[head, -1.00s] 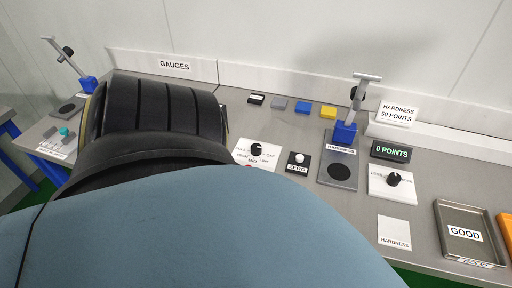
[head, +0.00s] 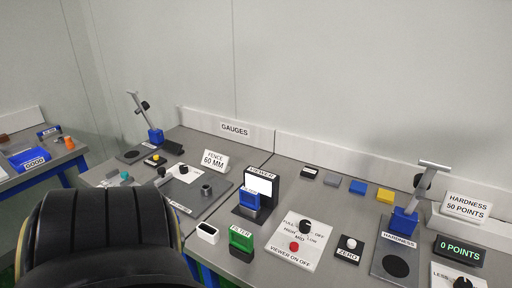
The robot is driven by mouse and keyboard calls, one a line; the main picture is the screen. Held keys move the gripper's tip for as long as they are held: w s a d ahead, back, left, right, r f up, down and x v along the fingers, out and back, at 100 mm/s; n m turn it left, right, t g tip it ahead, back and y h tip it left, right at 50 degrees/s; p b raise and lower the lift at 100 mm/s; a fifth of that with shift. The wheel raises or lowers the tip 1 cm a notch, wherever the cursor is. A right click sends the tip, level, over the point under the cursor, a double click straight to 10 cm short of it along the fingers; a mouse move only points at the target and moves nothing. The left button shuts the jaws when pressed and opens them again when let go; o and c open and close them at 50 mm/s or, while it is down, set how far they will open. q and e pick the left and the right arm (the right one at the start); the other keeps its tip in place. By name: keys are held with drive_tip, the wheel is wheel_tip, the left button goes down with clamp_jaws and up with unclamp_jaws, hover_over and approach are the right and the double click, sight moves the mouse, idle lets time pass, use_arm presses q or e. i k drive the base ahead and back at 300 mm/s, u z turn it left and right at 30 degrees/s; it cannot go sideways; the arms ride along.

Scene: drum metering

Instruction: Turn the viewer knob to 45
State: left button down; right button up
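The viewer panel (head: 290,247) is a white plate on the bench, right of the picture's middle. Its black knob (head: 305,227) stands among the labels FULL, HIGH, MID, LOW and OFF. Its pointer is too small to read. A red button (head: 294,246) sits below the knob, beside the words VIEWER ON OFF. The viewer (head: 262,187), with a white lit screen and a blue block in front, stands to the upper left of the panel. A dark link of my arm fills the lower left. Neither gripper shows.
A green FILTER block (head: 241,240) and a white holder (head: 207,233) stand left of the panel. A ZERO button plate (head: 348,248) and the hardness gauge stand (head: 404,222) are to its right. Several coloured blocks lie behind. The space over the panel is clear.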

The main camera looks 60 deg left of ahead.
sight(305, 226)
drive_tip(key=u, duration=0.85)
drive_tip(key=k, duration=0.7)
drive_tip(key=u, duration=1.15)
drive_tip(key=i, duration=0.5)
drive_tip(key=u, duration=0.05)
